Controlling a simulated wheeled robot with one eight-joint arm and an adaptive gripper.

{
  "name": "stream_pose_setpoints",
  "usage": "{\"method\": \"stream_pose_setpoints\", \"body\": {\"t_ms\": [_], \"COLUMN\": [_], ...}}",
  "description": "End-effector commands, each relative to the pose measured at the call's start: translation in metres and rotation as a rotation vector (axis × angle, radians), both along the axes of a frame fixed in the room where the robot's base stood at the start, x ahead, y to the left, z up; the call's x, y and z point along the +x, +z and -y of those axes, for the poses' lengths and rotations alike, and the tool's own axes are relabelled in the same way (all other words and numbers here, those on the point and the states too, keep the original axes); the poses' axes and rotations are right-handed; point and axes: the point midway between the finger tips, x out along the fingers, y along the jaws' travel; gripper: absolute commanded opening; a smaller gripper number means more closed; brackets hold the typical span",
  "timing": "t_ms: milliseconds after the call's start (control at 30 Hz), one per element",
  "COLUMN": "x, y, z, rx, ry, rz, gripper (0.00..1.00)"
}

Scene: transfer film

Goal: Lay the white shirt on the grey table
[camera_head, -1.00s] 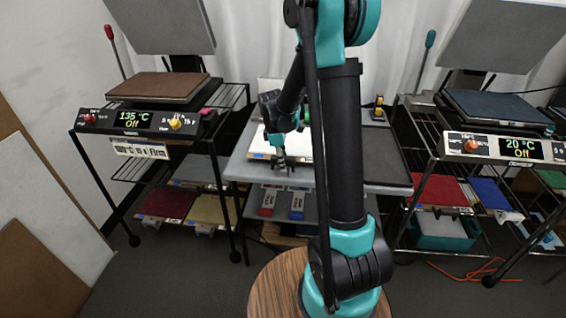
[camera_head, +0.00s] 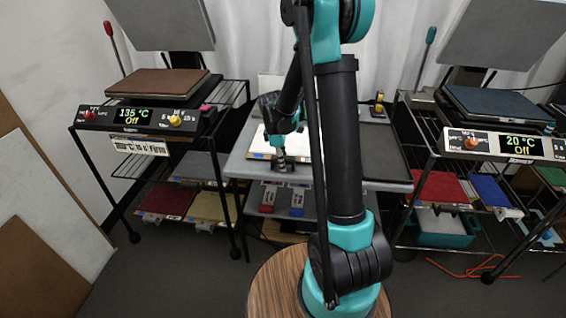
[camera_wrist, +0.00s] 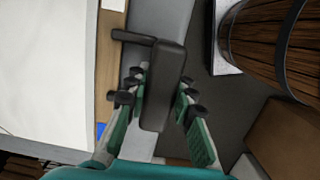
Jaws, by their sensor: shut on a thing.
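The grey table (camera_head: 240,168) stands in the middle, partly hidden behind my arm. A flat white thing (camera_head: 260,146) lies at its left part. It fills the left of the wrist view (camera_wrist: 45,65), beside a light wooden edge (camera_wrist: 108,60). I cannot tell whether it is the white shirt; no sleeves or collar show. My gripper (camera_head: 281,166) is at the table's front edge, just in front of the white thing. In the wrist view my gripper (camera_wrist: 165,120) is shut on a dark handle (camera_wrist: 165,85), whose thin end reaches the wooden edge.
A press with a brown plate (camera_head: 155,83) reads 135 °C, Off, at left. A press with a blue plate (camera_head: 498,108) reads 20 °C, Off, at right. A dark mat (camera_head: 385,155) covers the table's right part. A round wooden top (camera_head: 270,285) is in front.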

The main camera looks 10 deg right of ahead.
Motion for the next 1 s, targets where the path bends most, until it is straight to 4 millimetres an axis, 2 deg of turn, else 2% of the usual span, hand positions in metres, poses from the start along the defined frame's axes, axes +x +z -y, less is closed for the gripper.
{"method": "stream_pose_setpoints", "body": {"t_ms": [133, 167, 333, 733, 867, 1000], "x": [0.0, 0.0, 0.0, 0.0, 0.001, 0.001], "y": [0.0, 0.0, 0.0, 0.005, 0.021, 0.047], "z": [0.0, 0.0, 0.0, -0.001, -0.003, -0.007], "rx": [0.0, 0.0, 0.0, 0.0, 0.0, 0.0], "ry": [0.0, 0.0, 0.0, 0.0, 0.001, 0.001], "rz": [0.0, 0.0, 0.0, 0.0, 0.0, 0.0], "gripper": [0.0, 0.26, 0.47, 0.48, 0.48, 0.48]}}
